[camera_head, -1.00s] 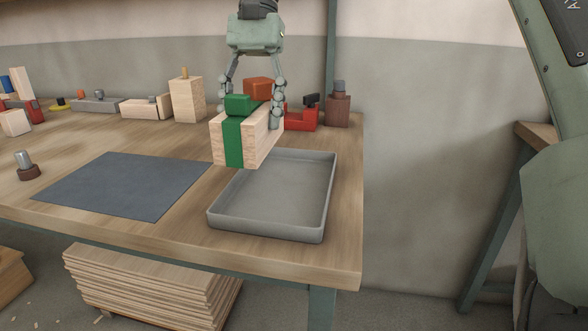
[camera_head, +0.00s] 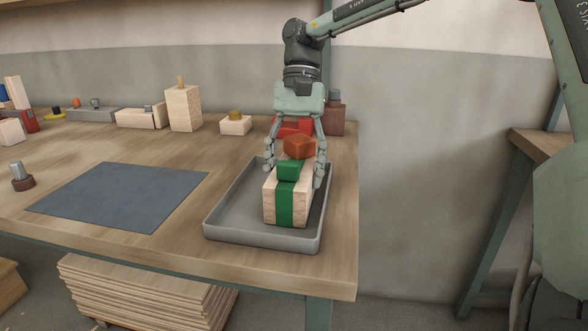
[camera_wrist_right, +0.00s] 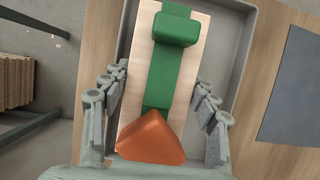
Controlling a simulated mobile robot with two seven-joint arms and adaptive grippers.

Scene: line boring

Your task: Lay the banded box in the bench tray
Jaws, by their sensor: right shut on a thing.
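The banded box (camera_head: 270,202) is pale wood with a green band, a green block and an orange-red block on top. It is in the grey bench tray (camera_head: 225,220), toward the tray's right side, and looks upright. Whether its underside touches the tray floor I cannot tell. My right gripper (camera_head: 295,172) is shut on the box, with a finger on each long side. In the right wrist view the box (camera_wrist_right: 133,85) lies between the fingers of the gripper (camera_wrist_right: 158,120), inside the tray walls (camera_wrist_right: 240,60). My left gripper is not in view.
A dark blue-grey mat (camera_head: 120,195) lies left of the tray, with a dark knob-like piece (camera_head: 22,178) beyond it. Wooden blocks (camera_head: 183,108) and a red part (camera_head: 295,127) stand at the back. The bench's right edge is close to the tray.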

